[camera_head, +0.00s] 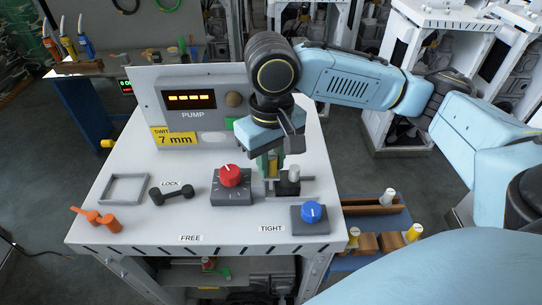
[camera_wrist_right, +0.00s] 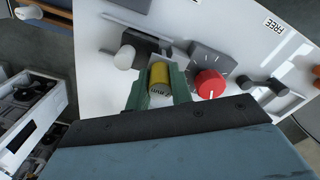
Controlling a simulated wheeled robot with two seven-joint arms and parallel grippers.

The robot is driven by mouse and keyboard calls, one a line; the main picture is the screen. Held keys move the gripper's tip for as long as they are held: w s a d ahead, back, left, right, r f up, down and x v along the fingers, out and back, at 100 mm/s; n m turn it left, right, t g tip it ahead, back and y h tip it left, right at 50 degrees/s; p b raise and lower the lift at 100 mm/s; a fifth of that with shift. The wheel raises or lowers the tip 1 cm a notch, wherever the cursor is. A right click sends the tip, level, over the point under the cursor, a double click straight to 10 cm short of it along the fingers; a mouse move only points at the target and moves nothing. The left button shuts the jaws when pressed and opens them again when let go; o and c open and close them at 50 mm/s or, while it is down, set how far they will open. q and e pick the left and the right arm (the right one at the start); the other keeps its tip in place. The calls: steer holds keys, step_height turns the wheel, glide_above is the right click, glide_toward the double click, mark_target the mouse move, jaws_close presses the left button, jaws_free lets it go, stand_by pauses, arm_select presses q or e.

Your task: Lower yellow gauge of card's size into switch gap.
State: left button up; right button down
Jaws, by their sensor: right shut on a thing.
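My right gripper (camera_head: 270,166) is shut on a yellow gauge, a short cylinder (camera_wrist_right: 159,76) held between its green fingers in the right wrist view. The lever's white top also shows in the wrist view (camera_wrist_right: 124,58). The fingers partly hide the switch slot, and I cannot tell whether the gauge is inside it. The yellow card (camera_head: 175,138) reads 7 mm. My left gripper is not in view.
The red knob (camera_head: 229,176) stands close left of the gripper, the blue knob (camera_head: 312,212) at front right. A black handle (camera_head: 171,194), a grey square frame (camera_head: 124,189) and an orange piece (camera_head: 108,222) are on the left. A pump box (camera_head: 205,112) stands behind.

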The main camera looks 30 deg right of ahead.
steer(key=shift+f, duration=0.7)
steer(key=c, duration=1.2)
jaws_free()
steer(key=shift+o, duration=0.2)
step_height(320, 180, up, 13)
steer(key=shift+r, duration=0.2)
